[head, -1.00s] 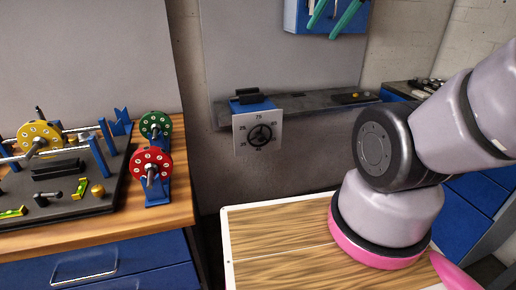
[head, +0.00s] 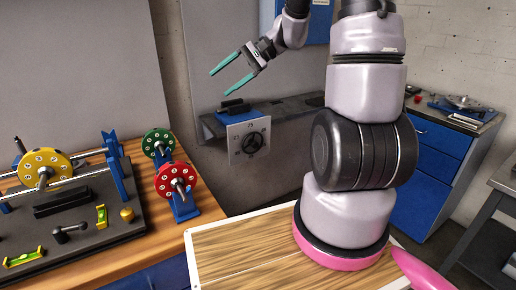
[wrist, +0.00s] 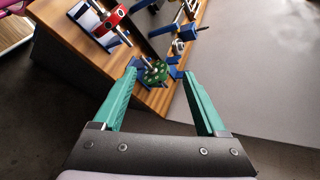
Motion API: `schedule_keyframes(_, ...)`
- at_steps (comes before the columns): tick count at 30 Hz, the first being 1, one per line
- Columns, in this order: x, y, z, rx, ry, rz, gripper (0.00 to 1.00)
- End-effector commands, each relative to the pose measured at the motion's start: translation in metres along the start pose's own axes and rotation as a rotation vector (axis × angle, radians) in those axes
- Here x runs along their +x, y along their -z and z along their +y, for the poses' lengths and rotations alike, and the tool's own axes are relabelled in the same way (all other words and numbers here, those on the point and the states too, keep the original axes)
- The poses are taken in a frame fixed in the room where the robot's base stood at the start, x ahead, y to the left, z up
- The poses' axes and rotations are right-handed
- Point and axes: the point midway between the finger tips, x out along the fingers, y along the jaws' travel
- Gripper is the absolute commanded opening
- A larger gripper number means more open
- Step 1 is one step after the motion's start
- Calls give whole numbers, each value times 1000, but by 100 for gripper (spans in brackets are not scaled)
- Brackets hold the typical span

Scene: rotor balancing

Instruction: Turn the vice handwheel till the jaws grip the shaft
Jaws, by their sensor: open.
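The vice (head: 232,107) is a blue block with dark jaws on the grey wall shelf. Its black handwheel (head: 254,142) sits on a pale numbered plate (head: 238,147) hanging at the shelf's front. I cannot make out a shaft between the jaws. My gripper (head: 213,84) is in the air above and slightly left of the vice, its teal fingers spread and pointing left, apart from the handwheel. In the wrist view my gripper (wrist: 160,74) is open and empty, with the green rotor (wrist: 156,71) beyond its fingertips. The vice is not seen there.
A wooden bench on the left carries a dark balancing stand with a yellow rotor (head: 45,167), and red (head: 175,182) and green (head: 157,143) rotors on blue supports. A wood-topped surface (head: 240,255) lies in front. Blue cabinets (head: 440,150) stand right. Space before the handwheel is clear.

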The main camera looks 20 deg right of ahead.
Motion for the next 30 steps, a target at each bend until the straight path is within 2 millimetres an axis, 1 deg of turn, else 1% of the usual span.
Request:
schedule_keyframes(1, 7, 21, 4, 48, 62, -24, 74)
schedule_keyframes(5, 20, 73, 11, 140, 244, -52, 74)
schedule_keyframes(6, 23, 90, 15, 170, 302, -53, 74)
schedule_keyframes(8, 27, 116, 23, 212, 391, -48, 74)
schedule_keyframes(9, 30, 134, 29, 241, 451, -38, 74)
schedule_keyframes(11, 33, 161, 42, 285, 540, -17, 74)
schedule_keyframes(12, 34, 180, 52, 315, 599, 3, 74)
schedule_keyframes(14, 36, 207, 70, 360, 686, 41, 74)
schedule_keyframes(15, 38, 224, 84, 388, 743, 69, 74)
schedule_keyframes(17, 40, 250, 108, 436, 825, 122, 74)
schedule_keyframes(18, 41, 267, 125, 467, 878, 163, 74)
schedule_keyframes(20, 43, 290, 154, 513, 951, 228, 74)
schedule_keyframes(21, 45, 303, 174, 544, 995, 275, 74)
schedule_keyframes(23, 48, 321, 204, 586, 1052, 345, 74)
schedule_keyframes(24, 50, 330, 223, 613, 1083, 390, 74)
schedule_keyframes(27, 54, 346, 265, 667, 1141, 492, 74)
schedule_keyframes(30, 58, 355, 293, 705, 1173, 563, 74)
